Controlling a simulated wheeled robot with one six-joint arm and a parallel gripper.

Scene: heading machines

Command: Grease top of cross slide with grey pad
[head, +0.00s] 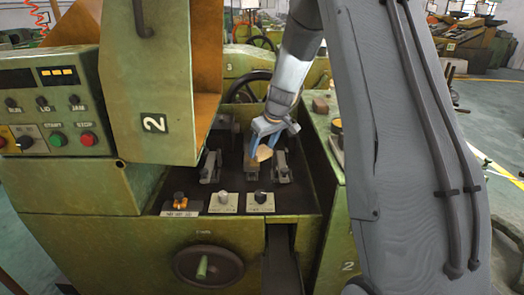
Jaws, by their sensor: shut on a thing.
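My gripper (262,152) reaches down into the dark bay of the green machine marked 2. It is shut on a small tan-looking piece (264,154); I cannot tell whether this is the grey pad. A small brownish-grey block (252,174) lies just below the gripper, between two grey metal fittings, one at left (210,167) and one at right (282,167). I cannot tell which of these is the cross slide, nor whether the held piece touches anything. My gripper and arm hide part of the bay behind.
Three knobbed pieces with labels stand at the bay's front: orange and black (180,203), pale grey (223,200), black (260,200). A raised green guard (150,95) overhangs at left, beside a control panel (45,110). A handwheel (209,266) sits on the front.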

